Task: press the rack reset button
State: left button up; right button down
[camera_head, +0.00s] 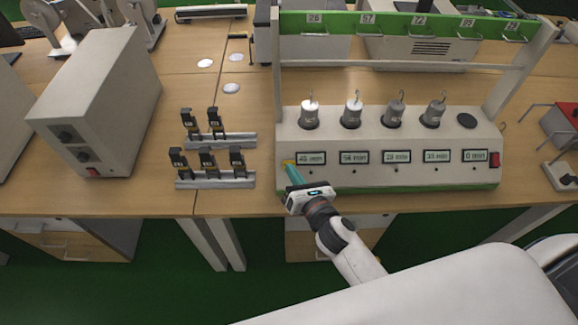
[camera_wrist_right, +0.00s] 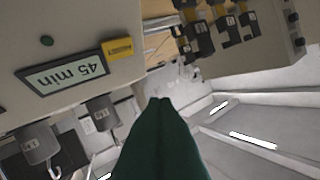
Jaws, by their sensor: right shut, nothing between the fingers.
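The rack (camera_head: 440,177) is a white console with a green base edge and a row of minute displays along its front. The leftmost display (camera_head: 311,158) reads 45 min. A small yellow button-like piece (camera_head: 289,161) with dark lettering, too small to read, sits at the front's left end; it also shows in the right wrist view (camera_wrist_right: 117,47), beside the upside-down display (camera_wrist_right: 65,74). My right gripper (camera_head: 290,167) is shut and empty, its teal fingers close to the yellow piece. In the wrist view its fingertips (camera_wrist_right: 160,102) appear apart from it. My left gripper is out of view.
Several grey weights (camera_head: 351,115) stand on the rack top. A red switch (camera_head: 495,160) is at the front's right end. Black devices on metal rails (camera_head: 215,180) stand left of the rack, near my gripper. A grey box (camera_head: 98,103) stands farther left.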

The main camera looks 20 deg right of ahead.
aim_at(286, 161)
jog(key=shift+w+d+f+b, duration=0.2)
jog(key=shift+w+f+b, duration=0.45)
jog(key=shift+w+f, duration=0.15)
jog(key=shift+w+d+f+b, duration=0.25)
jog(key=shift+w+f+b, duration=0.4)
jog(key=shift+f, duration=0.25)
jog(key=shift+w+d+f+b, duration=0.2)
jog(key=shift+w+f+b, duration=0.4)
jog(key=shift+w+f, duration=0.2)
jog(key=shift+f, duration=0.1)
jog(key=shift+w+d+f, duration=0.1)
jog(key=shift+w+f, duration=0.15)
jog(key=shift+w+f+b, duration=0.2)
jog(key=shift+f+b, duration=0.1)
jog(key=shift+b, duration=0.2)
dwell(0.6)
jog(key=shift+r, duration=0.1)
jog(key=shift+s+r+p, duration=0.5)
jog(key=shift+s+p, duration=0.05)
jog(key=shift+p, duration=0.05)
jog(key=shift+r, duration=0.1)
